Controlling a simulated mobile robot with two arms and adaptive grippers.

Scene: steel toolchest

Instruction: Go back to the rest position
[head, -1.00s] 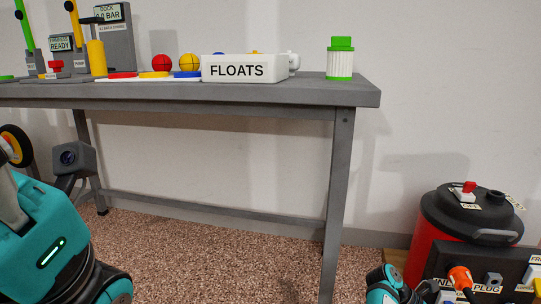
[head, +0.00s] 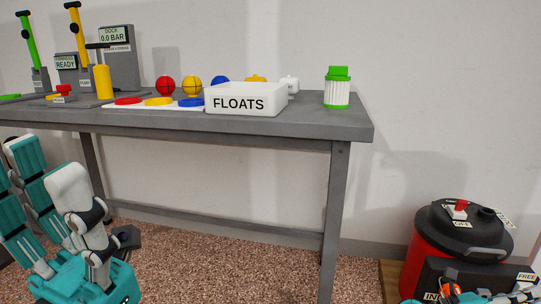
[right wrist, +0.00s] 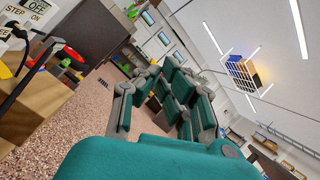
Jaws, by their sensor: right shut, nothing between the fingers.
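My left gripper (head: 46,160) is at the lower left of the head view, upright in front of the table's left part. Its two fingers stand apart with nothing seen between them. My right gripper (right wrist: 170,75) fills the middle of the right wrist view. Its fingers are shut and empty, with open room beyond them.
A grey steel table (head: 300,125) spans the back. It holds a white FLOATS box (head: 238,105), red and yellow balls, pumps, gauges and a green-white canister (head: 337,88). A dark plug panel (head: 440,275) stands at the lower right.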

